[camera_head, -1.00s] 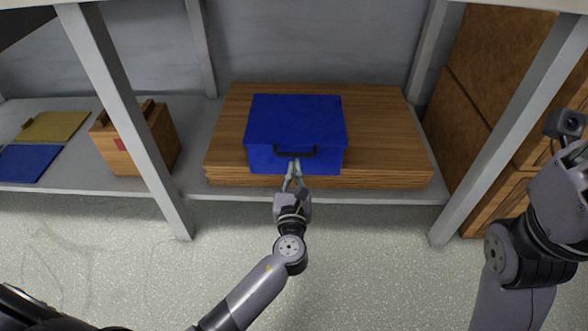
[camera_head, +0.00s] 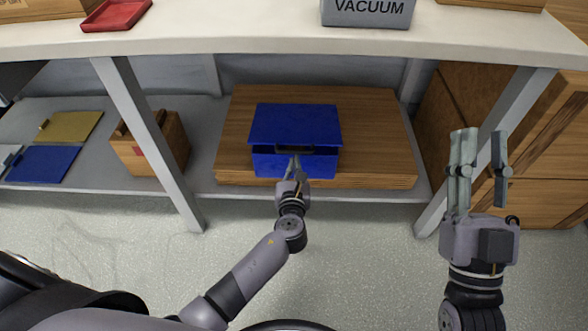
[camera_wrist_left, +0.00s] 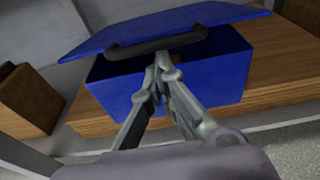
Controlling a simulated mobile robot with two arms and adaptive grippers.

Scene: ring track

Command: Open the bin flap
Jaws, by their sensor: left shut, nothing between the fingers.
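The blue bin (camera_head: 265,166) sits on a wooden board on the lower shelf. Its blue flap (camera_head: 294,122) is raised part way, with a dark gap under its front edge. The flap's black handle (camera_wrist_left: 150,46) shows in the left wrist view. My left gripper (camera_head: 293,162) is shut and empty at the middle of the bin's front. In the left wrist view its fingertips (camera_wrist_left: 165,70) are at the gap, just below the handle; I cannot tell whether they touch the flap. My right gripper (camera_head: 482,138) is open and empty at the right, away from the bin.
The wooden board (camera_head: 230,150) extends around the bin. A white tabletop (camera_head: 230,38) lies above, with a grey VACUUM box (camera_head: 367,12) and red tray (camera_head: 116,14). Shelf posts (camera_head: 150,145) stand at either side. A wooden box (camera_head: 170,145) is left.

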